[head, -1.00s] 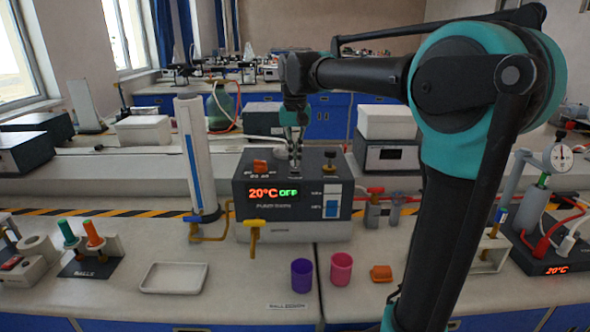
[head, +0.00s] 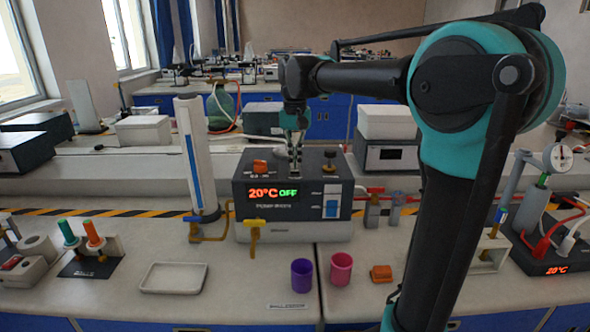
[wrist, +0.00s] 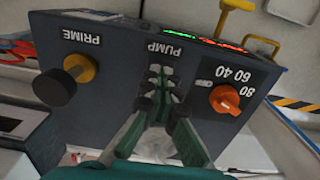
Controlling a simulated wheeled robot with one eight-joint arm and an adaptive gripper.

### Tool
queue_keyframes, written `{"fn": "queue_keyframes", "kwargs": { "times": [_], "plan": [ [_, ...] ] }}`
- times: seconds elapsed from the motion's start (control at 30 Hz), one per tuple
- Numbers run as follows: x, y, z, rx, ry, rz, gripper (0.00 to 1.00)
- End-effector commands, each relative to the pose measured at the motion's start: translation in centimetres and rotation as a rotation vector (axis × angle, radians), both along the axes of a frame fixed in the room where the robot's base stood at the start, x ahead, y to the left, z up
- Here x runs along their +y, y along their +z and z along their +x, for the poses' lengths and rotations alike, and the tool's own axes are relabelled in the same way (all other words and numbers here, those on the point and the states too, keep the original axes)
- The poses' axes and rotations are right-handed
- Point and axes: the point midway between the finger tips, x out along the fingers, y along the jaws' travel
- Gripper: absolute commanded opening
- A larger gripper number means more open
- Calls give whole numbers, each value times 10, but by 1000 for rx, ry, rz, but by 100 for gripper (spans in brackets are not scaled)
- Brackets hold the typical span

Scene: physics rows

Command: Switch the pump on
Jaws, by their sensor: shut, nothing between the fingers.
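My gripper (head: 295,174) is shut and empty, pointing down at the middle of the unit's top. In the wrist view my gripper (wrist: 160,73) has its fingertips just by the PUMP label (wrist: 163,48). The pump switch itself is hidden behind the fingers, so contact cannot be told. An orange dial (wrist: 225,98) marked OFF, 40, 60, 80 is on one side. A black PRIME knob (wrist: 52,86) is on the other.
A tall white column (head: 196,160) with yellow valves stands left of the unit. A white tray (head: 173,278) lies at front left.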

Motion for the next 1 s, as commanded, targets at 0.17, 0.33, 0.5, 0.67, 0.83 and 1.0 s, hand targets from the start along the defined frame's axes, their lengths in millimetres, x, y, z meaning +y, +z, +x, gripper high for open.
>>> {"fn": "queue_keyframes", "kwargs": {
  "times": [0.17, 0.33, 0.5, 0.67, 0.83, 1.0],
  "plan": [
    [0, -2, 0, 0, 0, 0, 0],
    [0, -5, 0, 0, 0, 0, 0],
    [0, -7, 0, 0, 0, 0, 0],
    [0, -9, 0, 0, 0, 0, 0],
    [0, -12, 0, 0, 0, 0, 0],
    [0, -10, 0, 0, 0, 0, 0]
  ]
}}
